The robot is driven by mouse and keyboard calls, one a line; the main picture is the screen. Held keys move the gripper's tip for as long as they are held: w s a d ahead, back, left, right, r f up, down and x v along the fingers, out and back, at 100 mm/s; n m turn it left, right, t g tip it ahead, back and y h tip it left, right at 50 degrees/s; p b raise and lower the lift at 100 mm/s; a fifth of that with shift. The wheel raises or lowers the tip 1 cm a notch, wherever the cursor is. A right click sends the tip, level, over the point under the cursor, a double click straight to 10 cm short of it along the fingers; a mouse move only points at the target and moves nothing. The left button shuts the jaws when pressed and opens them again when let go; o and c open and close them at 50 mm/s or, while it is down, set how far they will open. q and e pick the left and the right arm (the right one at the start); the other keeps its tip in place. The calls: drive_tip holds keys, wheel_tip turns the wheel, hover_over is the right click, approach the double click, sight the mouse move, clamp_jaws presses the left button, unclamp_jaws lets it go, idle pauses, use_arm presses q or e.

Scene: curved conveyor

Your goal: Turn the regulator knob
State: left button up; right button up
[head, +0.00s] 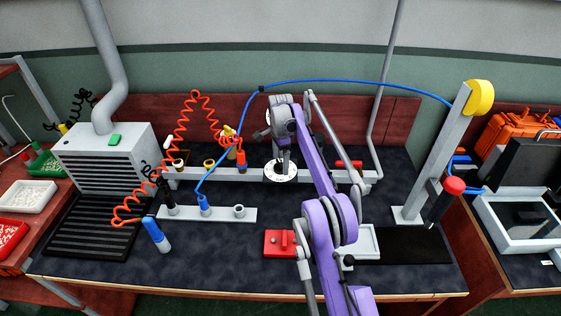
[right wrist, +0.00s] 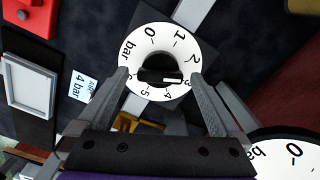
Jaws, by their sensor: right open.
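The regulator is a white dial with black numbers and "bar" around a black knob (right wrist: 158,77). A light mark on the knob points right, toward about the 3, which is partly hidden. In the head view the white dial (head: 273,178) lies under my right gripper (head: 283,158). In the right wrist view my right gripper (right wrist: 159,75) is open, with one finger to each side of the knob and gaps between. I cannot tell whether the fingertips reach knob height. My left gripper is not in view.
A label reading "4 bar" (right wrist: 82,88) is beside the dial. A second white dial (right wrist: 290,150) shows at lower right. A red block (head: 273,243) and a white tray (head: 373,253) lie in front. A blue hose (head: 330,82) arches behind; a red coiled hose (head: 180,125) is left.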

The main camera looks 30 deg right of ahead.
drive_tip(key=c, duration=1.3)
